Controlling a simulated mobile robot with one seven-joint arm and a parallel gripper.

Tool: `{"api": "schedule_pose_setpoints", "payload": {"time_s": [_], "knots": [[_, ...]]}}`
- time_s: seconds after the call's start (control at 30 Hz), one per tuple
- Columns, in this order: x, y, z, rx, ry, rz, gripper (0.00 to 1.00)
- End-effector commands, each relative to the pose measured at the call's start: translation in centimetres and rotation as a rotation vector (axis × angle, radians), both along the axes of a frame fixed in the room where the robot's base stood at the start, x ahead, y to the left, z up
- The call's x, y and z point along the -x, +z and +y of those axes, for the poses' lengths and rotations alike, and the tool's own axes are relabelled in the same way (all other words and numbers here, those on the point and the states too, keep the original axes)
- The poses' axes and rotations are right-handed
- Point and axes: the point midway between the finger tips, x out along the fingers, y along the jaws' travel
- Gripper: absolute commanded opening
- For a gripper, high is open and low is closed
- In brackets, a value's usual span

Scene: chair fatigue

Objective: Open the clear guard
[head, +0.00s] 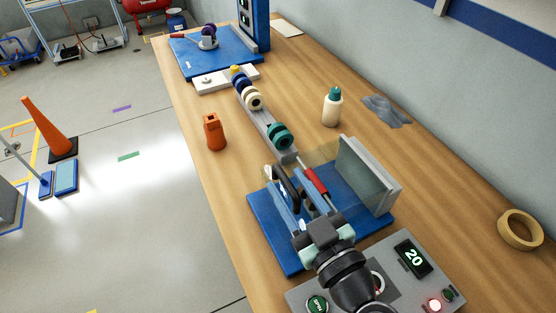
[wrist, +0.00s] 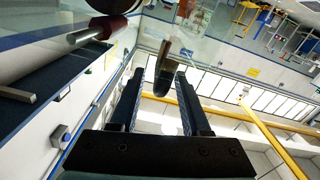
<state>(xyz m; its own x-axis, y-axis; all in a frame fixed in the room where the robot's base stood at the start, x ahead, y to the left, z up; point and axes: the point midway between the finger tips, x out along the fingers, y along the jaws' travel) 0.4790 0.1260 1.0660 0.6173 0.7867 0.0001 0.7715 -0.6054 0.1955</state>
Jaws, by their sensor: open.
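The testing fixture stands on a blue base plate (head: 272,238) on the bench. The clear guard (head: 322,150) is a see-through panel over the fixture, hard to trace against the wood. A grey-framed, greenish upright panel (head: 366,176) stands to its right; I cannot tell whether it is part of the guard. My gripper (head: 287,190) is open at the fixture's left side, beside a black handle-like part. In the wrist view, a dark rounded handle (wrist: 166,72) shows between the fingertips of my gripper (wrist: 160,78). Contact is not clear.
A red cylinder (head: 315,181) lies inside the fixture. A control box (head: 412,262) showing 20 sits in front. A rail with rings (head: 266,127) runs behind.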

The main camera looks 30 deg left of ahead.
Motion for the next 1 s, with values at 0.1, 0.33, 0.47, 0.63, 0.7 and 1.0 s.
{"api": "schedule_pose_setpoints", "payload": {"time_s": [0.1,0.33,0.47,0.63,0.7,1.0], "knots": [[-1.4,0.3,1.8,0.0,0.002,0.0,0.47],[-2.8,0.1,3.6,0.0,0.0,0.0,0.47],[-3.0,0.0,3.9,0.001,0.0,0.001,0.47],[-3.1,0.0,3.9,0.001,0.0,0.001,0.47],[-3.1,0.0,3.9,0.001,0.0,0.001,0.42],[-3.0,0.0,3.8,0.0,-0.001,0.0,0.0]]}}
